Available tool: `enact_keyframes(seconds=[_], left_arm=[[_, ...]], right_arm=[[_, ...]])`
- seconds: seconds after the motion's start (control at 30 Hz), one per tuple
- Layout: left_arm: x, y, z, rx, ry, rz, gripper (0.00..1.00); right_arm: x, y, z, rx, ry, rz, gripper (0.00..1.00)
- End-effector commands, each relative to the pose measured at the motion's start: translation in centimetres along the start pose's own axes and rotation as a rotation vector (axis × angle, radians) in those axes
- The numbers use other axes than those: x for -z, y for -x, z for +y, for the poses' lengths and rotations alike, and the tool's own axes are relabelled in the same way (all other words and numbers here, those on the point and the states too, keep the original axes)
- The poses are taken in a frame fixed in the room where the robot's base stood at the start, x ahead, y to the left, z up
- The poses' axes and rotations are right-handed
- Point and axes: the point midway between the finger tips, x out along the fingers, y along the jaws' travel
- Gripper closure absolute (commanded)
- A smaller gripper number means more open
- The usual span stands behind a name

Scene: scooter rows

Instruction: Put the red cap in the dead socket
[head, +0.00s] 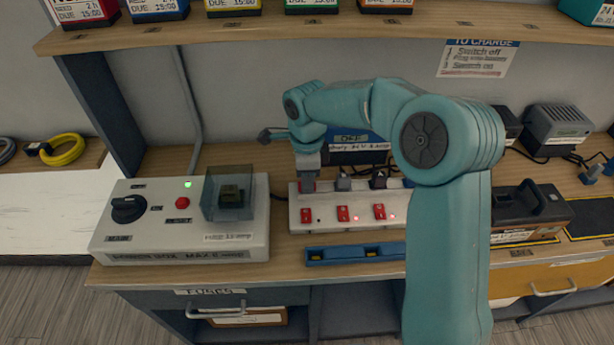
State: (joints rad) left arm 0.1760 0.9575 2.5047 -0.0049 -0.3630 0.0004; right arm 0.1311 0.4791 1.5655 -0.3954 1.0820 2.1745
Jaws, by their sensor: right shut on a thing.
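My right gripper (307,172) comes down over the left end of a white socket strip (325,222). Red switches (343,213) line the front; small red lights glow by the middle and right ones, none by the left one. My left gripper is not in view.
A power box (150,240) with a knob, red button and clear cover stands left. A blue tray (330,255) lies before the strip. A black battery (530,207) and grey charger (557,130) stand right. A shelf (300,35) runs above; my right arm hides the strip's right end.

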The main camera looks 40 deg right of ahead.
Motion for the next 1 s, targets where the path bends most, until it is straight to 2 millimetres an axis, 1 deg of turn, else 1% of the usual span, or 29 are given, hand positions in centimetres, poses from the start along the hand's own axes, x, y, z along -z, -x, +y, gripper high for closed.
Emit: enact_keyframes(seconds=[0.17, 0.2, 0.27, 0.57, 0.67, 0.77, 0.87, 1.0], left_arm=[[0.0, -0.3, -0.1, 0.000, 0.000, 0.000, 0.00], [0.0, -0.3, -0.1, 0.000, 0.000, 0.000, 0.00], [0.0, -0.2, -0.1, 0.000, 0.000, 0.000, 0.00], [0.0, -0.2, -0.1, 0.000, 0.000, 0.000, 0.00], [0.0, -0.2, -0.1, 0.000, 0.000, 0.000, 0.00], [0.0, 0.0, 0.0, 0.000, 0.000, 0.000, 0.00], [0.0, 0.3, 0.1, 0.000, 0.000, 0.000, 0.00], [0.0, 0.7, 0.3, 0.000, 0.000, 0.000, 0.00]], right_arm=[[0.0, -0.5, 0.0, 0.000, 0.000, 0.000, 0.98], [0.0, -0.4, 0.0, 0.000, 0.000, 0.000, 0.59], [0.0, -0.3, 0.0, 0.000, 0.000, 0.000, 0.39], [0.0, -0.3, 0.0, 0.000, 0.000, 0.000, 0.39], [0.0, 0.5, -0.1, 0.003, 0.000, -0.001, 0.39], [-0.1, 2.3, -0.1, 0.005, 0.001, -0.002, 0.39], [-0.1, 4.9, -0.1, 0.006, 0.001, -0.002, 0.39], [-0.1, 8.8, -0.1, 0.005, -0.001, -0.003, 0.39]])
